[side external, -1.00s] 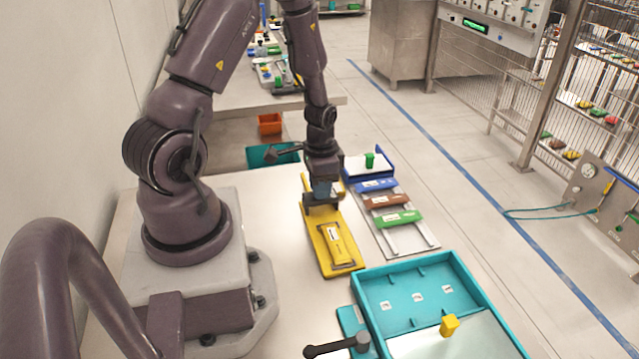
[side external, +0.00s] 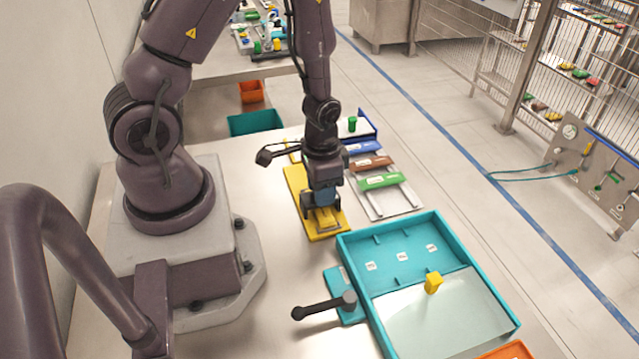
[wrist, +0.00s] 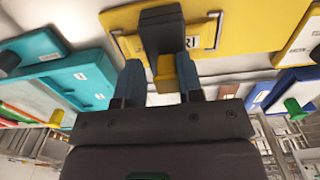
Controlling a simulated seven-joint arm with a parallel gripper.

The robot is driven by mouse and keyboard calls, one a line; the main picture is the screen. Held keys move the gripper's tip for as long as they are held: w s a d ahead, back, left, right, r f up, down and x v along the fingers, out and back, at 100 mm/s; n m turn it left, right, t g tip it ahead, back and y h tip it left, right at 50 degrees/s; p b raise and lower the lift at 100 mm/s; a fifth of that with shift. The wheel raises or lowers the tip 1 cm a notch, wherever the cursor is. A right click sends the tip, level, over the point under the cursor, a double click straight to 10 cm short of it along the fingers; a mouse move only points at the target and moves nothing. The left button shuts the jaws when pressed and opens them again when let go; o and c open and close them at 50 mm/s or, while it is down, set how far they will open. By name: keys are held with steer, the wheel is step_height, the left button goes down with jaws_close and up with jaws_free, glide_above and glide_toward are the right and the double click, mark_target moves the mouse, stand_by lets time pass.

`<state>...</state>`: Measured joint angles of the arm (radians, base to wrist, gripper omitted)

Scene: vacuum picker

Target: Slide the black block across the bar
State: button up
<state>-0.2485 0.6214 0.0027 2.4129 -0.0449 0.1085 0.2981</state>
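A black block (wrist: 163,30) stands in front of my fingertips in the wrist view, against a yellow plate (wrist: 245,30) with a white label partly hidden behind it. A small yellow piece (wrist: 166,72) shows between my two blue fingers. My gripper (wrist: 160,80) has its fingers apart, with a light gap visible between them; contact with the block is unclear. In the side external view my gripper (side external: 322,208) is low over the front part of the yellow plate (side external: 298,185) and hides much of its raised labelled bar. The black block cannot be singled out there.
Right of the plate is a rack with blue, brown and green (side external: 380,181) bars. A black lever (side external: 322,307) stands beside the tray. Bare table lies left of the plate.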

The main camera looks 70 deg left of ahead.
steer(key=shift+o, duration=0.7)
steer(key=shift+a, duration=0.1)
steer(key=shift+r, duration=0.2)
step_height(320, 180, up, 13)
steer(key=shift+f, duration=0.2)
steer(key=s+d+r+t, duration=0.2)
steer(key=d+r, duration=0.1)
steer(key=r, duration=0.5)
steer(key=s+d+r+t, duration=0.3)
steer(key=r, duration=0.6)
steer(key=shift+d+t, duration=0.25)
steer(key=shift+t, duration=0.05)
